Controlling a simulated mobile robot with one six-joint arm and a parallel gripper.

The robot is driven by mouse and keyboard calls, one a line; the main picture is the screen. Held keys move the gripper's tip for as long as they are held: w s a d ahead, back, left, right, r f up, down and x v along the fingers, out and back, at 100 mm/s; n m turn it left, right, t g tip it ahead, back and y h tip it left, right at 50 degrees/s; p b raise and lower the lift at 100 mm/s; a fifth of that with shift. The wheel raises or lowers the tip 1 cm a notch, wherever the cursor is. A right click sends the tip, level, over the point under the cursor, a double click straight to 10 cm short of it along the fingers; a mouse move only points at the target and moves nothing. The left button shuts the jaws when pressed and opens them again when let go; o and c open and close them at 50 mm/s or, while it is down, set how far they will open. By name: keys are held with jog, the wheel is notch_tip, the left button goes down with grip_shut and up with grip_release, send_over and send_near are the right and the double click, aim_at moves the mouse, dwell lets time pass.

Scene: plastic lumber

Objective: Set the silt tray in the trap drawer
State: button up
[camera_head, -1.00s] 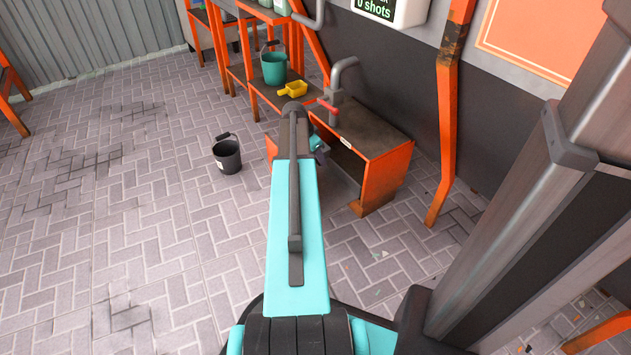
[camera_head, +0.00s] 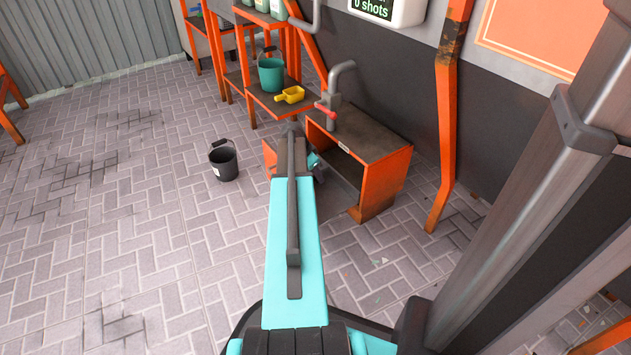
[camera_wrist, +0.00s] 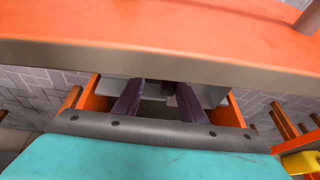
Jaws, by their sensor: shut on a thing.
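The silt tray looks to be the grey box-like piece (camera_wrist: 213,96) in the wrist view. My gripper (camera_wrist: 158,90) has two dark purple fingers on it, and most of it is hidden by the fingers and the orange edge above. Orange walls of what looks like the trap drawer (camera_wrist: 236,112) stand left and right of the tray; I cannot tell whether the tray rests on its floor. In the head view my arm hides the tray, the fingers and most of the drawer area at the front of the orange cabinet (camera_head: 385,185).
The cabinet's thick orange edge (camera_wrist: 160,45) lies close above the fingers. A pipe with a red tap (camera_head: 327,112) stands on the cabinet. A yellow scoop (camera_head: 291,95) and teal bucket (camera_head: 271,75) sit on the shelf beside it. A black bucket (camera_head: 223,162) stands on open paving.

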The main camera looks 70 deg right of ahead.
aim_at(315, 180)
jog(key=shift+f+b, duration=0.65)
jog(key=shift+f, duration=1.15)
jog(key=shift+f, duration=0.15)
jog(key=o, duration=1.4)
jog(key=shift+c, duration=0.2)
jog(key=p+v, duration=0.4)
jog(key=v, duration=0.8)
jog(key=shift+p, duration=0.4)
jog(key=shift+w+r, duration=0.1)
jog(key=shift+r, duration=0.1)
